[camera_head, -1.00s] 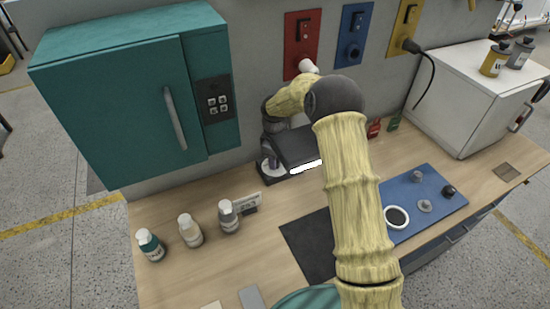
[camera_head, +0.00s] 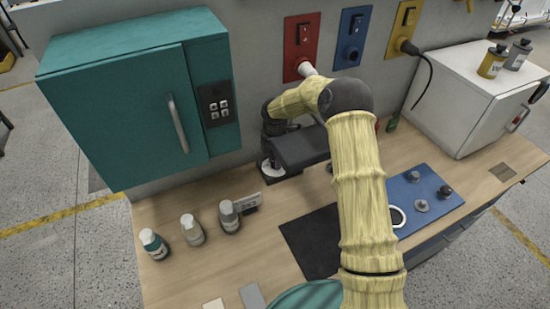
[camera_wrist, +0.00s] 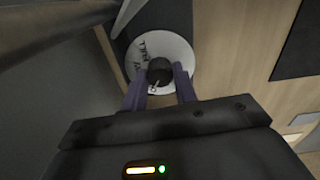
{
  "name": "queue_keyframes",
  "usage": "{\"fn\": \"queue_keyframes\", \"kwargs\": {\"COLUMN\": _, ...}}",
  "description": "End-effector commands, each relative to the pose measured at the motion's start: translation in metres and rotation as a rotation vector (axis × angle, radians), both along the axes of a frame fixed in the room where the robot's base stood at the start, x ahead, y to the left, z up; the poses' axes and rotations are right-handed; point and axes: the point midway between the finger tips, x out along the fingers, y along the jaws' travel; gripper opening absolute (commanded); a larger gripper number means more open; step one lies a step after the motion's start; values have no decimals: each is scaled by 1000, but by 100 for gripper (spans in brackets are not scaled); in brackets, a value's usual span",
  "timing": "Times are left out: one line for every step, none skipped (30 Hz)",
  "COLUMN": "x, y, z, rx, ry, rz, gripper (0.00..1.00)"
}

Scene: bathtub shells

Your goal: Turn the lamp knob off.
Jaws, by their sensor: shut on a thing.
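The desk lamp has a black head (camera_head: 300,148) beside my gripper, and its underside strip does not glow in the head view. The lamp knob (camera_wrist: 160,70) is a small dark cylinder on a round white dial (camera_wrist: 182,52) with dark lettering, which also shows in the head view (camera_head: 272,171). My gripper (camera_wrist: 160,82) points down at the dial, with its purple fingers on either side of the knob, shut on it. In the head view my gripper (camera_head: 270,160) is partly hidden by the lamp head.
Bottles (camera_head: 192,229) stand at the left of the wooden bench. A teal cabinet (camera_head: 120,100) and red (camera_head: 301,38) and blue (camera_head: 352,35) wall panels are behind. A dark mat (camera_head: 310,240) and blue board (camera_head: 425,200) lie on the right.

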Motion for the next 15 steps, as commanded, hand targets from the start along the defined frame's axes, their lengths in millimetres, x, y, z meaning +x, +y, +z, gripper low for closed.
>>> {"fn": "queue_keyframes", "kwargs": {"x": 2, "y": 1, "z": 3, "rx": 4, "ry": -6, "rz": 24, "gripper": 6}}
{"fn": "queue_keyframes", "kwargs": {"x": 2, "y": 1, "z": 3, "rx": 4, "ry": -6, "rz": 37, "gripper": 6}}
{"fn": "queue_keyframes", "kwargs": {"x": 2, "y": 1, "z": 3, "rx": 4, "ry": -6, "rz": 53, "gripper": 6}}
{"fn": "queue_keyframes", "kwargs": {"x": 2, "y": 1, "z": 3, "rx": 4, "ry": -7, "rz": 64, "gripper": 6}}
{"fn": "queue_keyframes", "kwargs": {"x": 2, "y": 1, "z": 3, "rx": 4, "ry": -7, "rz": 73, "gripper": 6}}
{"fn": "queue_keyframes", "kwargs": {"x": 2, "y": 1, "z": 3, "rx": 4, "ry": -7, "rz": 83, "gripper": 6}}
{"fn": "queue_keyframes", "kwargs": {"x": 2, "y": 1, "z": 3, "rx": 4, "ry": -7, "rz": 89, "gripper": 6}}
{"fn": "queue_keyframes", "kwargs": {"x": 2, "y": 1, "z": 3, "rx": 4, "ry": -7, "rz": 95, "gripper": 6}}
{"fn": "queue_keyframes", "kwargs": {"x": 2, "y": 1, "z": 3, "rx": 4, "ry": -7, "rz": 100, "gripper": 6}}
{"fn": "queue_keyframes", "kwargs": {"x": 2, "y": 1, "z": 3, "rx": 4, "ry": -7, "rz": 103, "gripper": 6}}
{"fn": "queue_keyframes", "kwargs": {"x": 2, "y": 1, "z": 3, "rx": 3, "ry": -8, "rz": 105, "gripper": 6}}
{"fn": "queue_keyframes", "kwargs": {"x": 2, "y": 1, "z": 3, "rx": 3, "ry": -8, "rz": 106, "gripper": 6}}
{"fn": "queue_keyframes", "kwargs": {"x": 2, "y": 1, "z": 3, "rx": 3, "ry": -8, "rz": 107, "gripper": 6}}
{"fn": "queue_keyframes", "kwargs": {"x": 2, "y": 1, "z": 3, "rx": 3, "ry": -8, "rz": 108, "gripper": 6}}
{"fn": "queue_keyframes", "kwargs": {"x": 2, "y": 1, "z": 3, "rx": 3, "ry": -8, "rz": 107, "gripper": 6}}
